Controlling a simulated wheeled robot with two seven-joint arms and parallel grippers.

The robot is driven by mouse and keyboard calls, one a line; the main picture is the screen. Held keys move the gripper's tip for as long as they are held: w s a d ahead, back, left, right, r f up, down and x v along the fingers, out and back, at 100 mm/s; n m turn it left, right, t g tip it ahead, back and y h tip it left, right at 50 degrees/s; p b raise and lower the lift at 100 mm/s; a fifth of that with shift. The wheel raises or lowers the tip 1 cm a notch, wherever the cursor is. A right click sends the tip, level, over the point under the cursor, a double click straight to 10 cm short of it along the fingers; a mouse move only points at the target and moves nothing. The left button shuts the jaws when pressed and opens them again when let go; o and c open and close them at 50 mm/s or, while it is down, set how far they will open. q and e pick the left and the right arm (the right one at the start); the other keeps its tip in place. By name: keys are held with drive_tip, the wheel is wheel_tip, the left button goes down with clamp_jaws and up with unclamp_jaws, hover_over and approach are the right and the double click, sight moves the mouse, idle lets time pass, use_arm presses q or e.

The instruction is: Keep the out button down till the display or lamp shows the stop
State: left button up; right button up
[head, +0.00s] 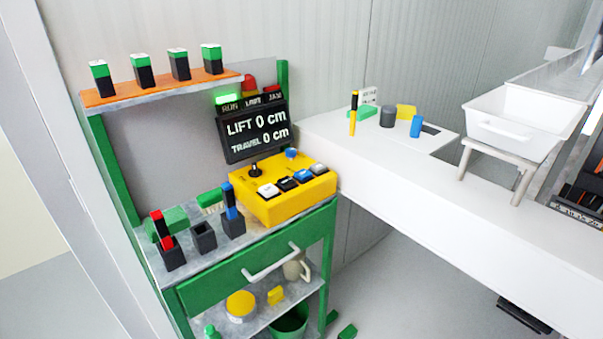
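A yellow control box (262,209) sits on the right end of the green bench's grey top. It carries a row of push buttons (286,184), a black joystick (254,170) and a blue knob (291,153). The button labels are too small to read, so I cannot tell which is the out button. The black display (255,131) behind the box reads LIFT 0 cm and TRAVEL 0 cm. Above it the green RUN lamp (229,98) is lit, while the other two lamps look dark. Neither of my grippers is in view.
An orange shelf (160,88) holds several green-topped black blocks. Black cups (204,238) stand left of the box. A white counter (470,205) runs right, with a white tub (520,122) on a stand. A green drawer (220,284) is below the bench top.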

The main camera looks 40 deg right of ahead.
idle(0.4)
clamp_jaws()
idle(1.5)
